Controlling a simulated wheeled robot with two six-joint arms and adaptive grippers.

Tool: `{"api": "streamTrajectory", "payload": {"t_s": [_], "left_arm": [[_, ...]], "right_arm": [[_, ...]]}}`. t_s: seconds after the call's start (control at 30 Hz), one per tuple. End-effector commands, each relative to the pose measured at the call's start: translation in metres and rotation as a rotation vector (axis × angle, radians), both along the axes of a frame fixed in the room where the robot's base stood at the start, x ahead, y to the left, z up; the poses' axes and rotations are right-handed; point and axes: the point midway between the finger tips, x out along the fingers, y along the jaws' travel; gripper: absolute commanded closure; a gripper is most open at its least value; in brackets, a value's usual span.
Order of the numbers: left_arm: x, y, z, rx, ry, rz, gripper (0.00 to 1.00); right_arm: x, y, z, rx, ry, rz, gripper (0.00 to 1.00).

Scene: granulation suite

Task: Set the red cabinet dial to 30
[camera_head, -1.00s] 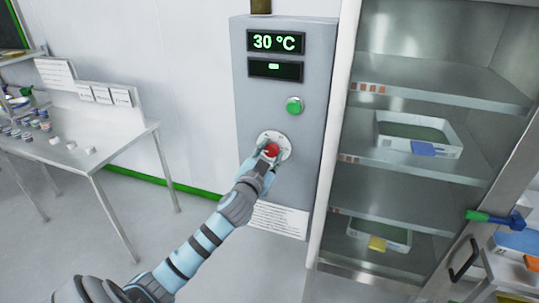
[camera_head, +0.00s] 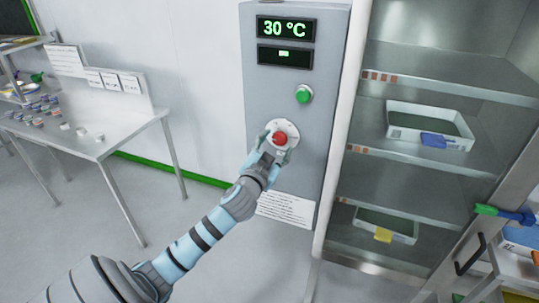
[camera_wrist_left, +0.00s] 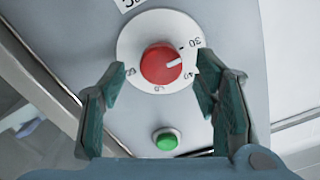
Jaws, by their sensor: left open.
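The red dial (camera_head: 280,139) sits on a round white scale plate on the grey cabinet (camera_head: 262,95). In the left wrist view the red dial (camera_wrist_left: 158,66) has a white mark pointing right, between the printed 30 and 40. The upper display (camera_head: 286,28) reads 30 °C. My left gripper (camera_head: 273,150) is at the dial. In the left wrist view its open fingers (camera_wrist_left: 162,78) stand on either side of the dial, with gaps showing. I cannot tell how near the fingertips are to the panel. My right gripper is not in view.
A green button (camera_head: 304,94) is above the dial in the head view. A second display (camera_head: 285,55) shows a small bar. A steel shelf cabinet (camera_head: 440,85) with trays stands at the right. A metal table (camera_head: 95,145) with small containers stands at the left.

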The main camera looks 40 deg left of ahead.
Motion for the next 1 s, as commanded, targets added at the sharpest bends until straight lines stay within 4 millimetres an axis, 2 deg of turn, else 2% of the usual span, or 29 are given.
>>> {"api": "streamTrajectory", "payload": {"t_s": [0.2,0.3,0.4,1.0], "left_arm": [[-0.058,-0.021,-0.001,0.002,0.003,-0.003,0.44],[-0.078,-0.028,-0.001,0.001,0.003,-0.003,0.44],[-0.09,-0.032,-0.001,-0.001,0.002,-0.001,0.44],[-0.093,-0.033,0.0,0.015,0.004,-0.003,0.44]], "right_arm": [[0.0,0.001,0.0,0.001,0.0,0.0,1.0],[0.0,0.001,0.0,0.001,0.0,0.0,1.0],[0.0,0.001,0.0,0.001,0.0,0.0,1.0],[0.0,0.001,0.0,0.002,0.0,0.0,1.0]]}}
